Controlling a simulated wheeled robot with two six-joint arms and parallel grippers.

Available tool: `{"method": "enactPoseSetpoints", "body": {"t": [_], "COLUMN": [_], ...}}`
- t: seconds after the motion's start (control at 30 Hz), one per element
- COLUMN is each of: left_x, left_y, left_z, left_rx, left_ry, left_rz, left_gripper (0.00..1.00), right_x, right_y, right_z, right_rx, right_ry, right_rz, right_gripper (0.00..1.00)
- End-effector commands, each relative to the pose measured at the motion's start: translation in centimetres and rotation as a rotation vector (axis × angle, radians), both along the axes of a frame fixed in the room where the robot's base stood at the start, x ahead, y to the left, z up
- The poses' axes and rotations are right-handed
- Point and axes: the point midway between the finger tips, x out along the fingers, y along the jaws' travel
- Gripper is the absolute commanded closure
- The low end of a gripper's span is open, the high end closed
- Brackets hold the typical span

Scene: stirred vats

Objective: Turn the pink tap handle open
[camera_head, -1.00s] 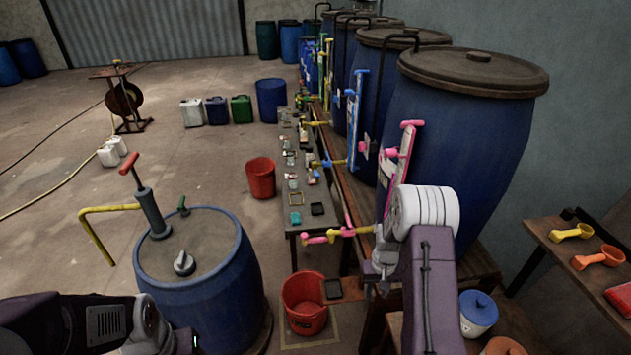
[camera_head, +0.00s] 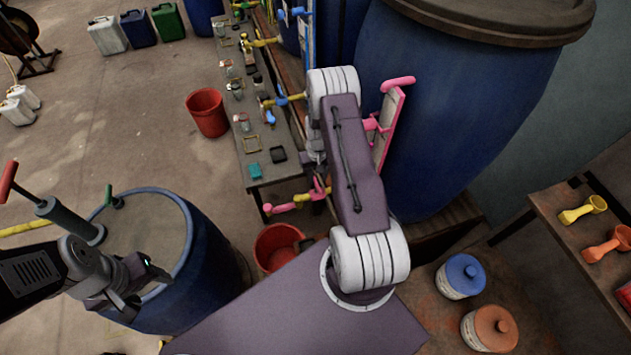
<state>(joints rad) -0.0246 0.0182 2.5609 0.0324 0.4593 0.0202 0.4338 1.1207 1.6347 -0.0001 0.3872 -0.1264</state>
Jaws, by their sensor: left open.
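The pink tap (camera_head: 282,207) with its yellow body (camera_head: 304,197) sticks out to the left below the big blue vat, at the end of the narrow bench. Its pink handle (camera_head: 319,188) stands at the body, close to the left of my right arm. My left gripper (camera_head: 138,291) is open and empty, over the near rim of the blue drum at lower left, well apart from the tap.
A red bucket (camera_head: 276,249) stands on the floor below the tap. The blue vat (camera_head: 440,130) and a pink-trimmed gauge (camera_head: 391,130) are behind my right arm. Blue-lidded (camera_head: 461,276) and orange-lidded (camera_head: 490,329) pots stand at lower right.

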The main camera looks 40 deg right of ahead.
Motion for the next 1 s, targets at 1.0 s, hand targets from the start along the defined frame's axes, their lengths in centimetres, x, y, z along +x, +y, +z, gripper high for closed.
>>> {"method": "enactPoseSetpoints", "body": {"t": [1.0], "left_x": [0.0], "left_y": [0.0], "left_z": [1.3], "left_rx": [0.000], "left_ry": [-0.001], "left_rz": [0.000], "left_gripper": [0.41], "right_x": [0.1], "right_y": [0.0], "right_z": [-6.5], "right_rx": [-0.001], "right_ry": [-0.002], "right_rz": [0.003], "right_gripper": [1.00]}}
